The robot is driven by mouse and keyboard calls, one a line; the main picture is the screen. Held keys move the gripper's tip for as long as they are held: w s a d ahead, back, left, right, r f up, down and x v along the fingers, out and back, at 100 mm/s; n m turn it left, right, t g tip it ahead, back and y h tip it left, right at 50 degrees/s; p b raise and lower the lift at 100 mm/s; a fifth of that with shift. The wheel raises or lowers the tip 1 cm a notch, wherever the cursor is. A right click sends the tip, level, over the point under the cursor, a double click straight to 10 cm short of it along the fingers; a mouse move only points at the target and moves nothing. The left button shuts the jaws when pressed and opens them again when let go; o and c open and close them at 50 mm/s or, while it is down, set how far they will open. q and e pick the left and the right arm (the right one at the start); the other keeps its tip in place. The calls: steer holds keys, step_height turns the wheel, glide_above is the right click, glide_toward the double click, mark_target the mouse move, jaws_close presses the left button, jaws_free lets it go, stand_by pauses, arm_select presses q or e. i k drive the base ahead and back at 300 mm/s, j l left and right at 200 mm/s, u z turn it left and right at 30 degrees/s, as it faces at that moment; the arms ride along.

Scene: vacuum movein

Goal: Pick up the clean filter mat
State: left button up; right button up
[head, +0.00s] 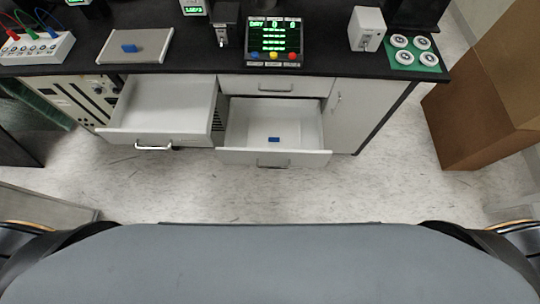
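No thing in view can be surely told as the clean filter mat. A green mat (415,50) with several white round pieces with dark centres lies on the right end of the black bench. A flat grey plate (155,46) with a blue block (129,48) on it lies on the left part of the bench. Another small blue block (274,139) lies in the open lower right drawer (246,125). Neither of my grippers is in view; only dark parts of my arms show at the lower left and right edges.
The left drawer (165,108) is also pulled open. A control box with a green display (273,40) and a white box (367,30) stand on the bench. A brown carton (470,110) stands at right. The floor (270,190) before the drawers is clear.

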mark_target(262, 133)
steer(key=l+u, duration=0.25)
steer(key=u, duration=0.2)
steer(key=l+u, duration=0.2)
steer(key=u, duration=0.2)
steer(key=l+u, duration=0.2)
steer(key=u, duration=0.25)
steer(key=k+l+u, duration=0.1)
steer(key=k+l, duration=0.15)
steer(key=l, duration=0.25)
steer(key=k+l+u, duration=0.15)
steer(key=k+l, duration=0.15)
steer(key=l, duration=0.2)
steer(key=k+l+u, duration=0.1)
steer(key=k+l, duration=0.2)
steer(key=l, duration=0.15)
